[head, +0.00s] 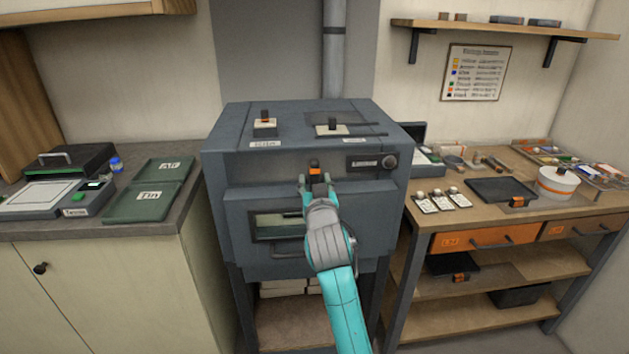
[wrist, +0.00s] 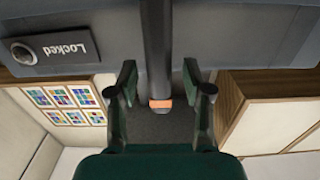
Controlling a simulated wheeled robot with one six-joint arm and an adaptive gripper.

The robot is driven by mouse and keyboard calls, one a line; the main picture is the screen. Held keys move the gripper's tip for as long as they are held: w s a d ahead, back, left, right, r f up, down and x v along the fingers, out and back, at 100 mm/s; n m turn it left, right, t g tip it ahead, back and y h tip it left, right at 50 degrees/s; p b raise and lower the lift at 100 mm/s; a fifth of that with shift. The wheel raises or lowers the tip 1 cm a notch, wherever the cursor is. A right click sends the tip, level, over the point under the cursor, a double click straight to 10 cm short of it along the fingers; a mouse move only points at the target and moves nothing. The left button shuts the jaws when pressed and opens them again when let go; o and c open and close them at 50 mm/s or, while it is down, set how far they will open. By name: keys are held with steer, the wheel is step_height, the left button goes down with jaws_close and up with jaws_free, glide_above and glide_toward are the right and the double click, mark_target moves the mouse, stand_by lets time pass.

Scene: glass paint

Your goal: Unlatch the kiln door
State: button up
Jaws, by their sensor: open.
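The grey kiln (head: 225,165) stands in the middle of the head view. Its door (head: 237,212) has a small window and a bar handle (head: 287,252) below, and looks closed. The latch is a dark bar with an orange band (head: 314,169) on the kiln front above the door. My gripper (head: 317,182) is in front of it, hiding part of it. In the wrist view the latch bar (wrist: 155,45) runs between the two open fingers (wrist: 160,80), with gaps on both sides. A sign reading "Locked" (wrist: 62,48) shows upside down beside a round grey knob or lamp (wrist: 22,53).
Two small switches (head: 265,125) (head: 332,127) sit on the kiln top. The left counter (head: 150,227) holds green trays and a scale. The right bench (head: 475,207) holds tiles, a dark tray and a white round pot. My arm crosses in front of the kiln door.

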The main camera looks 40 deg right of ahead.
steer(key=shift+w+d, duration=0.4)
steer(key=shift+w, duration=0.15)
jaws_close()
